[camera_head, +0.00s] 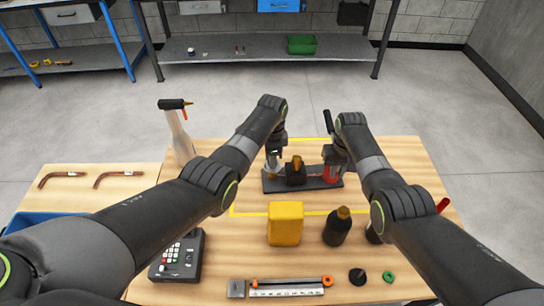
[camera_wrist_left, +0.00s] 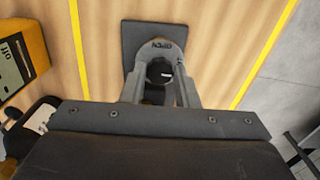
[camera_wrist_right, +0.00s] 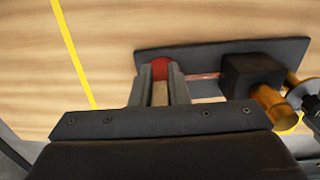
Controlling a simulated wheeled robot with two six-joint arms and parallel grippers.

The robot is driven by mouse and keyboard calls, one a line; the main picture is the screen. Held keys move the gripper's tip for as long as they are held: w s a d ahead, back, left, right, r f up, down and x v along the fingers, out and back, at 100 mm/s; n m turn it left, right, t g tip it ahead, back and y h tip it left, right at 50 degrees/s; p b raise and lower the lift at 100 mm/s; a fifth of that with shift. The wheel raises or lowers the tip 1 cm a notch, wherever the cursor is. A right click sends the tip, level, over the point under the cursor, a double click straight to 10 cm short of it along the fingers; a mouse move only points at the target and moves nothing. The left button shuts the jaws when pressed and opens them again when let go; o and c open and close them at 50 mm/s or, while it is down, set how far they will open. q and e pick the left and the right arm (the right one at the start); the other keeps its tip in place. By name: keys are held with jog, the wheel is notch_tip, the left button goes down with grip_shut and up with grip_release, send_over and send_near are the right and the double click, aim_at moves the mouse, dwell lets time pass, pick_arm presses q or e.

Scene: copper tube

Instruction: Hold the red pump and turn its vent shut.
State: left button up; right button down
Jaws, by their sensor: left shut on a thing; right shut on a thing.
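The red pump (camera_head: 331,180) stands at the right end of a dark base plate (camera_head: 310,184). My right gripper (camera_head: 335,163) is shut on its red part, whose top (camera_wrist_right: 160,69) shows between the fingertips in the right wrist view. At the plate's left end, my left gripper (camera_head: 273,160) is shut on the vent, a dark round knob (camera_wrist_left: 160,71) in the left wrist view. A grey collar with lettering that seems to read OPEN (camera_wrist_left: 162,44) sits beside the knob. The fingers hide much of both parts, and the knob's exact angle cannot be told.
A black block (camera_head: 296,177) with a brass fitting stands mid-plate between my grippers. A yellow box (camera_head: 286,225) and a dark bottle (camera_head: 338,230) stand in front. Yellow tape surrounds the work area.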

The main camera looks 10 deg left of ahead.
pick_arm(q)
jog(key=shift+s+d, duration=0.1)
jog(key=shift+d, duration=0.2)
pick_arm(e)
jog(key=shift+a+r, duration=0.1)
jog(key=shift+a, duration=0.1)
pick_arm(q)
jog(key=o, duration=0.7)
jog(key=shift+o, duration=1.3)
pick_arm(e)
jog(key=shift+d, duration=0.1)
pick_arm(q)
jog(key=shift+a, duration=0.1)
jog(key=shift+r, duration=0.1)
notch_tip(320, 180, up, 12)
pick_arm(e)
jog(key=c, duration=1.3)
grip_release()
jog(key=shift+d, duration=0.1)
